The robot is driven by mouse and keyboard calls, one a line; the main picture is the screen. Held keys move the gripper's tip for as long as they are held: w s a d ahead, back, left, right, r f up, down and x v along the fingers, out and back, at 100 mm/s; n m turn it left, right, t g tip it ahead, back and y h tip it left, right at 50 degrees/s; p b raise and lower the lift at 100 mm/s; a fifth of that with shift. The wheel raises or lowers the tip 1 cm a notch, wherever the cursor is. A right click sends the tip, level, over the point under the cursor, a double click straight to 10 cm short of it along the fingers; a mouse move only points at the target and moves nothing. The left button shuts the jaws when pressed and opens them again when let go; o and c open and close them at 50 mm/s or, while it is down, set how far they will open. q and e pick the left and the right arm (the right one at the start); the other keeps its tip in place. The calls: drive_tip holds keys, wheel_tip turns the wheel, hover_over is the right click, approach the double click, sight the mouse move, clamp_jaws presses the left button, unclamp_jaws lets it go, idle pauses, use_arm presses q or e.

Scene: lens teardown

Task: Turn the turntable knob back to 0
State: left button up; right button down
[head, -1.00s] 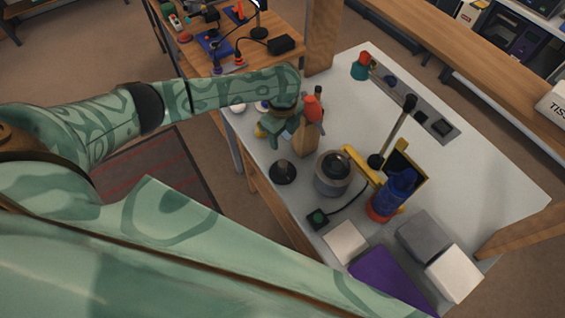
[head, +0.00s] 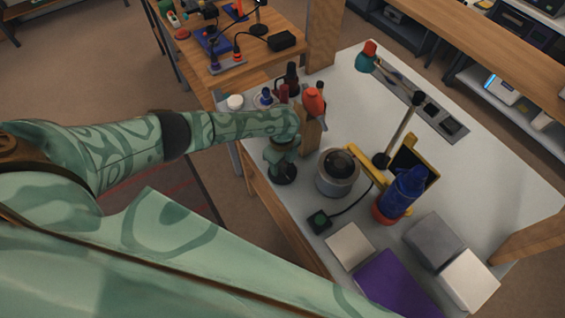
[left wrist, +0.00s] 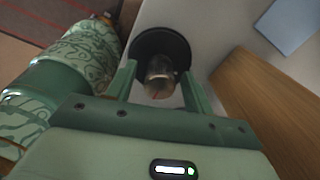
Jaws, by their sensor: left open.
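A dark round base (head: 285,180) stands near the table's left edge, mostly hidden in the head view by my left gripper (head: 281,160), which points down over it. In the left wrist view, the black disc (left wrist: 155,43) has a short, shiny, rounded knob (left wrist: 160,82) rising from it. My open left gripper (left wrist: 158,75) has one finger on each side of the knob, with a gap visible on both sides. I cannot read any marks or a 0 on the knob. My right gripper is not in view.
A grey round pot (head: 338,178) with a black top stands close to the right. An upright wooden block (head: 311,138) with an orange-red top is just behind.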

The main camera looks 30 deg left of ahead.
use_arm(q)
drive_tip(key=c, duration=1)
drive_tip(key=shift+o, duration=0.2)
